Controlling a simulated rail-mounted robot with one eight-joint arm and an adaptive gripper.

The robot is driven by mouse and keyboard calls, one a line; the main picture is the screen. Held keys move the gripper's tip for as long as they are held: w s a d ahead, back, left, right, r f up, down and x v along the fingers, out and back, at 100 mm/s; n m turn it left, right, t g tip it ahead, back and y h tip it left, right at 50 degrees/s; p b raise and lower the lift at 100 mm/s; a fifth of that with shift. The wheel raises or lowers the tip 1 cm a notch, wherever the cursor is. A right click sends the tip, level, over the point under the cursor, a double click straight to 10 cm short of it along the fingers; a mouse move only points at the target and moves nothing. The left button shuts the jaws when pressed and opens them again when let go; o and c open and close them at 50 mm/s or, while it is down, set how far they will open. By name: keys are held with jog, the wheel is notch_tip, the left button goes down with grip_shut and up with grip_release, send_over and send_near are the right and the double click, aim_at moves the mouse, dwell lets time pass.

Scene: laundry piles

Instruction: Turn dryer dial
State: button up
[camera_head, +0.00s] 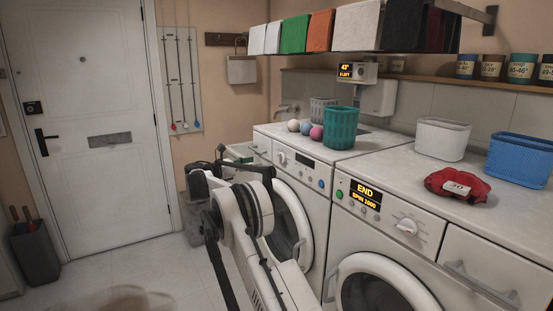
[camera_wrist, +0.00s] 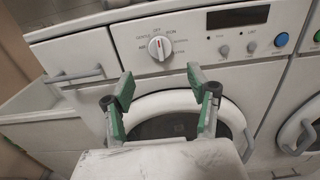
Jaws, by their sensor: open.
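A white machine with a round door (camera_head: 289,222) and a dark display stands left of a second machine in the head view. The dial also shows in the head view (camera_head: 282,158). My gripper (camera_wrist: 160,85) is open and empty, its green-padded fingers apart. In the wrist view the fingertips appear just below the dial, one to each side. I see no contact with the dial.
The second machine's display (camera_head: 366,196) reads END, SPIN 1000. A teal basket (camera_head: 340,128), several balls, a white basket (camera_head: 442,139), a blue basket (camera_head: 519,158) and a red cloth (camera_head: 452,184) are on top. Open floor (camera_head: 120,262) lies to the left.

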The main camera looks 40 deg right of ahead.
aim_at(280, 158)
jog(key=s+d, duration=0.1)
jog(key=d, duration=1)
jog(key=shift+s+d, duration=0.25)
jog(key=shift+d, duration=0.05)
jog(key=c, duration=1.1)
